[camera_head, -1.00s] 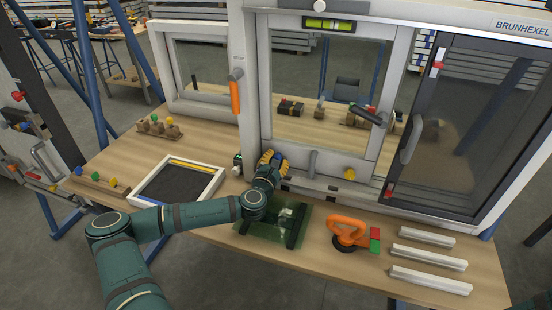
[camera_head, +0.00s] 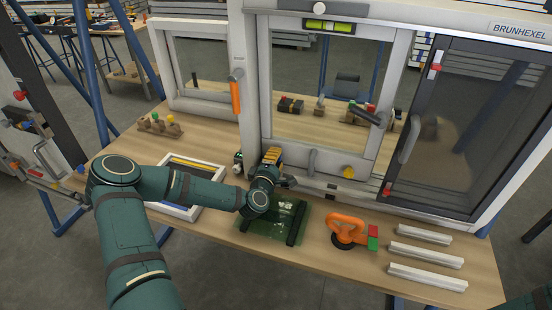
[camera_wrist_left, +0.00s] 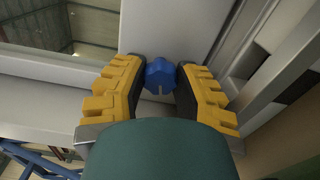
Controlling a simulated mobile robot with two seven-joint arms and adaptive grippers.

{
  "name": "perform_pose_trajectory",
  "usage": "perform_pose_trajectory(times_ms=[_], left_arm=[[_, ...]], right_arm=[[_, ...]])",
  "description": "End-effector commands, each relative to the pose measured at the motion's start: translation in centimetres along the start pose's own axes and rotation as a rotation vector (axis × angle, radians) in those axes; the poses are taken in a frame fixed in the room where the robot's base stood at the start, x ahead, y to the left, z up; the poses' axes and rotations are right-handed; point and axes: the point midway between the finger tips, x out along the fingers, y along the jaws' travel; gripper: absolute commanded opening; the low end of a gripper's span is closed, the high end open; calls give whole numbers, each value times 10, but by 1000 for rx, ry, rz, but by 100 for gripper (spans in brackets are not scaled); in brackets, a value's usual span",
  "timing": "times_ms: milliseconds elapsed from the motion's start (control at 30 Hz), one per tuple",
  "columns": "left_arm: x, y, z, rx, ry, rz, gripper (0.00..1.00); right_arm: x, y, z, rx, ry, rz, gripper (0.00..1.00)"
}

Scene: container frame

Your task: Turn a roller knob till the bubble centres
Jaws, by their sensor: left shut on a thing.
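My left gripper (camera_head: 271,156) is at the lower left corner of the window frame (camera_head: 256,90). In the left wrist view its yellow fingers (camera_wrist_left: 160,85) are shut on a blue knob (camera_wrist_left: 160,73), one on each side. The head view does not show this knob, as the gripper hides it. A yellow knob (camera_head: 348,172) sits further right on the lower rail. The level vial (camera_head: 329,25), yellow-green, is on the top rail. Its bubble is too small to place surely. My right gripper is not in view.
A framed tray (camera_head: 208,168) is partly behind my left arm. A grey handle (camera_head: 313,161) juts out near the gripper.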

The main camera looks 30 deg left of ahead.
Motion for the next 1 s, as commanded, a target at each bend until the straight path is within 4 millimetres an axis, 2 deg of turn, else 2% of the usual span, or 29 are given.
perform_pose_trajectory(times_ms=[200,500,1000], left_arm=[[1,2,1,175,-1,6,0],[1,2,1,325,0,7,0],[1,2,1,376,0,4,0]], right_arm=[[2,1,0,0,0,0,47],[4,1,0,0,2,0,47],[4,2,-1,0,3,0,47]])
